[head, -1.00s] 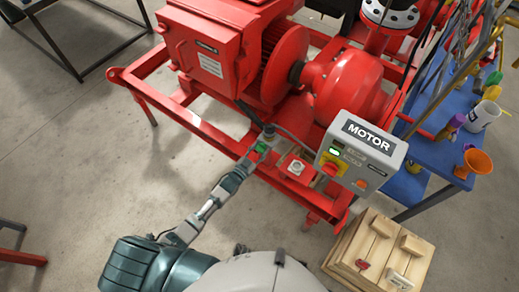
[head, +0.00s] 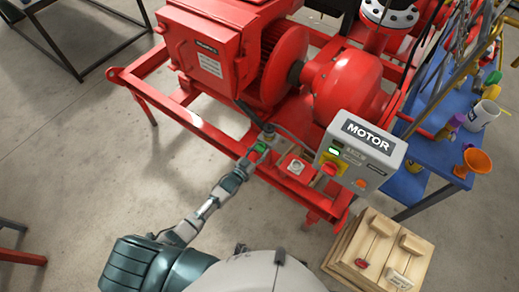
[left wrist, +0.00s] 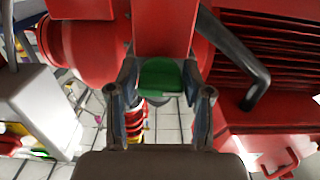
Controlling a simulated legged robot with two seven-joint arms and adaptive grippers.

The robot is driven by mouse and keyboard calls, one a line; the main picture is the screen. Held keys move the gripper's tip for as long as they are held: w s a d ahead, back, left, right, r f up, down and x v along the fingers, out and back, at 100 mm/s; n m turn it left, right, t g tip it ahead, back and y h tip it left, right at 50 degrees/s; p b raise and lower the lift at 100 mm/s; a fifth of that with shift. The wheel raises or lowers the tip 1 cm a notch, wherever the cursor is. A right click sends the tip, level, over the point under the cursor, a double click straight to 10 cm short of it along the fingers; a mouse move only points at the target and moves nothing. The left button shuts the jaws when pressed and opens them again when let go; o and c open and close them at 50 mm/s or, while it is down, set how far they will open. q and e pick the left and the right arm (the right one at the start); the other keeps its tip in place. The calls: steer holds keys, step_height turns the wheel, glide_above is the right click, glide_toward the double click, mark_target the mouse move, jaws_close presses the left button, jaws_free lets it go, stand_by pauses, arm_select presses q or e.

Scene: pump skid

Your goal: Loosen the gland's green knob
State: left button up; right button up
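The gland's green knob (head: 261,147) is at the front rail of the red pump skid, left of the MOTOR box. In the left wrist view the green knob (left wrist: 160,77) lies between the two fingertips of my left gripper (left wrist: 161,84). The fingers stand apart, one on each side, with what looks like a narrow gap to the knob; contact is hard to judge. In the head view my left gripper (head: 246,163) reaches up to the knob from the lower left. My right gripper does not show in either view.
The grey MOTOR box (head: 362,152), with a red and yellow switch, stands right of the knob. A small grey fitting (head: 296,167) is on the skid rail between them. A blue bench (head: 428,152) holds cups.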

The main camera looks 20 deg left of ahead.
arm_select(q)
steer(key=shift+o, duration=1)
steer(key=shift+r, duration=0.1)
steer(key=v, duration=1.2)
steer(key=shift+w+a, duration=0.1)
